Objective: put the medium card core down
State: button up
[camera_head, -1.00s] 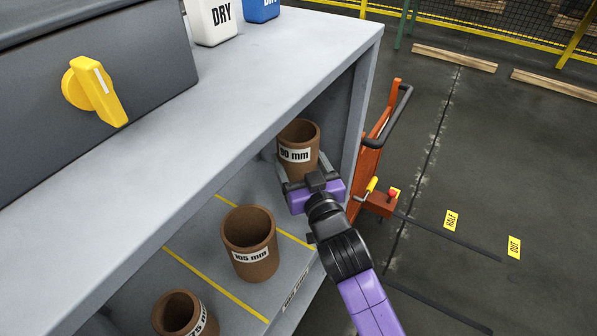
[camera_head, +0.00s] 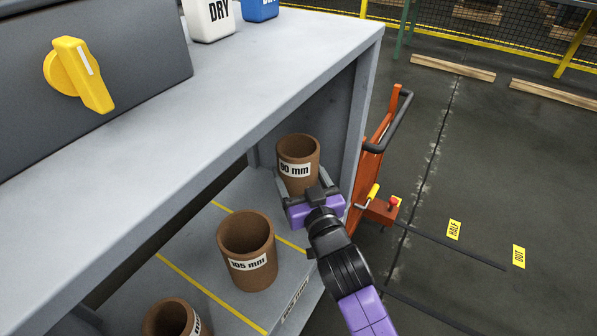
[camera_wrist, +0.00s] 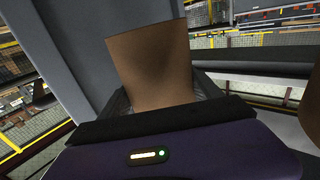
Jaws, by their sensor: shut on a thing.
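The medium card core (camera_head: 299,150), a brown tube labelled 90 mm, is upright in the far right bay of the grey shelf (camera_head: 224,190). My gripper (camera_head: 308,190) is shut on it from the front right, with a jaw on each side. In the wrist view the core (camera_wrist: 155,65) stands between the jaws, slightly tilted in the picture. Its base is hidden by my gripper in the head view, so I cannot tell whether it touches the shelf.
The 105 mm core (camera_head: 247,248) stands in the neighbouring bay, beyond a yellow line. A smaller core (camera_head: 170,318) is cut off at the bottom edge. The grey top (camera_head: 180,140) overhangs the shelf. An orange trolley (camera_head: 372,165) stands close on the right.

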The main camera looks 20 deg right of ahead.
jog(key=shift+f+b, duration=1.9)
jog(key=shift+f, duration=0.65)
jog(key=o, duration=1.8)
jog(key=shift+o, duration=0.8)
jog(key=shift+s+a+p, duration=0.15)
jog(key=shift+s+p, duration=0.35)
jog(key=shift+s, duration=1.45)
jog(key=shift+s+a+p, duration=0.15)
jog(key=shift+s+p, duration=0.35)
jog(key=shift+s, duration=1.45)
